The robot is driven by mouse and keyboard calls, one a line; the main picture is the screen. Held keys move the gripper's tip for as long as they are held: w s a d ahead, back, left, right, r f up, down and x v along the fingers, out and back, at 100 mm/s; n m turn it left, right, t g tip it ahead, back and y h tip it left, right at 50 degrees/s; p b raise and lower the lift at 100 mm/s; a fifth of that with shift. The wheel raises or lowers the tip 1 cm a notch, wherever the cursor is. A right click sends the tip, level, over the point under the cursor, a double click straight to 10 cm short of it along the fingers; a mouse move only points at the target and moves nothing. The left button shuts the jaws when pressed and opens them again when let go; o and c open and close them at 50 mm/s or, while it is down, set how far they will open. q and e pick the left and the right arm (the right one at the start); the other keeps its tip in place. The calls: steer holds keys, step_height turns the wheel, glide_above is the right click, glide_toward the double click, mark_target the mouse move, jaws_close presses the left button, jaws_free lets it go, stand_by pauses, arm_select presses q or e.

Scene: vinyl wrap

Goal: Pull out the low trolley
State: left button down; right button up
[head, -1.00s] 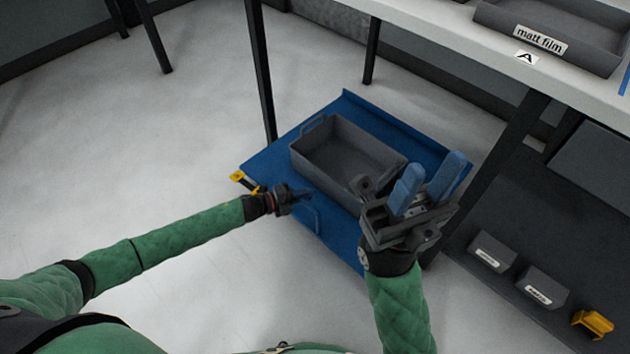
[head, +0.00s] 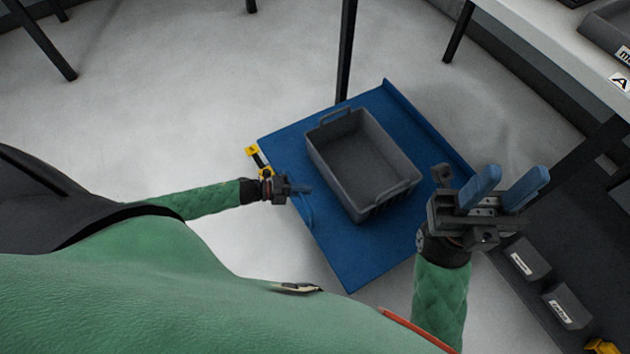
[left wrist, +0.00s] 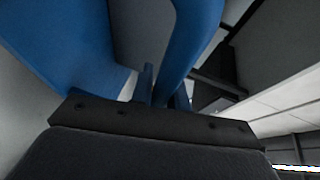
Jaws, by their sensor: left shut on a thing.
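The low trolley (head: 345,245) is a flat blue platform with a raised lip along its far right edge. It stands on the floor, partly out from the workbench. A grey open bin (head: 362,165) sits on it and looks empty. My left gripper (head: 302,190) is at the trolley's near left edge, shut on the blue trolley handle (head: 308,212). The curved blue handle (left wrist: 192,45) fills the upper middle of the left wrist view, passing between the fingers.
A black bench leg (head: 346,50) stands close behind the trolley's far left edge. A yellow item (head: 253,155) is at its left corner. Small grey bins (head: 527,258) sit on the dark shelf at right. The floor (head: 150,120) at left is clear.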

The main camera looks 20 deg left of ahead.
arm_select(q)
steer(key=shift+s+a, duration=0.3)
steer(key=shift+s, duration=0.15)
steer(key=c, duration=1.4)
jaws_free()
steer(key=shift+o, duration=0.2)
steer(key=shift+a, duration=0.1)
steer(key=p+v, duration=0.1)
steer(key=v, duration=0.6)
steer(key=shift+s+a, duration=0.15)
steer(key=shift+a, duration=0.1)
